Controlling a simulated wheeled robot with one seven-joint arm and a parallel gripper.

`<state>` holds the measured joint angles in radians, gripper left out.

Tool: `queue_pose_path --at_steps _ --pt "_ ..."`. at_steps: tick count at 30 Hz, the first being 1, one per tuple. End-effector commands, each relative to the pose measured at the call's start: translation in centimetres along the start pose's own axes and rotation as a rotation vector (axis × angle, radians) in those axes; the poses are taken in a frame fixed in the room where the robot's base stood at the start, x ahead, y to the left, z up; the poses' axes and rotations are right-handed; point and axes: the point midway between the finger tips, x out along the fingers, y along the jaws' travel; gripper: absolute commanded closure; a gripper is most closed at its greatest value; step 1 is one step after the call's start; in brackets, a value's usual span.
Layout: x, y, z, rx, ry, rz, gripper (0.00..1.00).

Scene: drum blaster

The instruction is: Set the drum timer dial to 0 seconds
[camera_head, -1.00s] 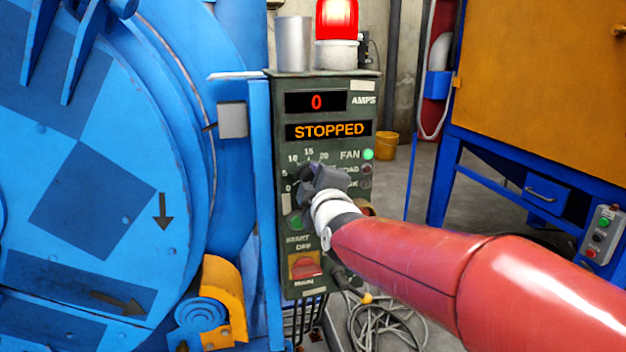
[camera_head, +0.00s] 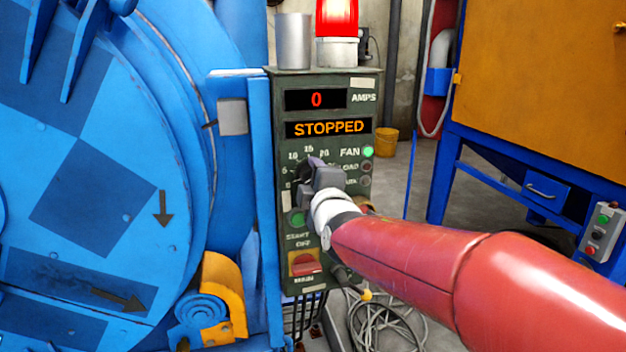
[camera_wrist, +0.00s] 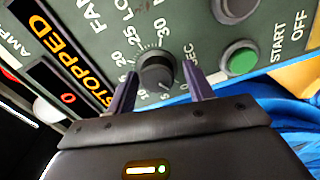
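The timer dial (camera_wrist: 157,72) is a round black knob on the green control panel (camera_head: 330,85). A numbered scale up to 30 and the letters SEC surround it. In the wrist view my gripper (camera_wrist: 163,70) is open, with one dark finger on each side of the dial and a visible gap to it, wider on the right. In the head view my gripper (camera_head: 312,172) is at the dial and covers most of it and part of the scale. I cannot tell clearly which number the dial points to.
A green START button (camera_wrist: 241,60) sits close beside the dial. A red MAIN switch (camera_head: 304,263) is lower on the panel. The displays read 0 AMPS and STOPPED. The large blue drum machine (camera_head: 90,180) stands close on the left, and cables (camera_head: 380,325) lie on the floor below.

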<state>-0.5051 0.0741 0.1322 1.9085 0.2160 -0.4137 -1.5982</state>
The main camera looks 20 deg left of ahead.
Motion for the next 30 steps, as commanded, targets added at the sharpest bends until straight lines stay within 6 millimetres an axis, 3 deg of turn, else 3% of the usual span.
queue_pose_path --at_steps 11,22,30 --pt "-0.4 0.3 0.0 0.001 0.000 0.006 0.42" --pt "-6.2 0.2 0.0 0.000 0.001 0.006 0.42" --pt "-7.8 0.1 0.0 0.001 0.000 0.004 0.42"
